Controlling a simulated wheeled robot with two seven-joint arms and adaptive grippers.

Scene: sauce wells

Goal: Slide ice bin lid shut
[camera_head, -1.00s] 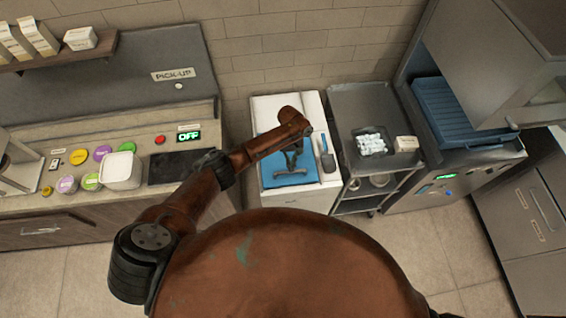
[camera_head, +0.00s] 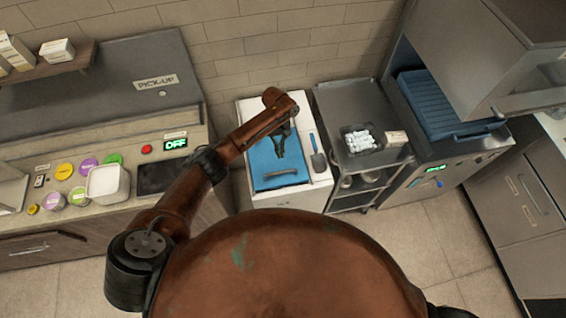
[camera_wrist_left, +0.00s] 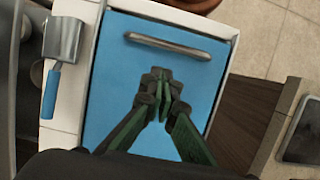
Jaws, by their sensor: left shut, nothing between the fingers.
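The ice bin (camera_head: 318,193) is a white chest. Its blue sliding lid (camera_head: 262,178) has a grey bar handle near the front edge (camera_head: 280,173). In the left wrist view the lid (camera_wrist_left: 105,75) spans the visible bin top up to a white front rim, and the handle (camera_wrist_left: 168,46) lies across it. My left gripper (camera_head: 281,153) is above the lid, behind the handle and apart from it. Its fingers (camera_wrist_left: 160,85) are together and empty. The lid's rear part is partly hidden by my arm. My right gripper is not in view.
A blue-handled scoop (camera_head: 318,160) lies on the bin's right rim. A grey cart (camera_head: 340,100) with an ice-filled well (camera_head: 362,139) stands close on the right. The pick-up counter (camera_head: 30,165) is on the left, with tile floor in front.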

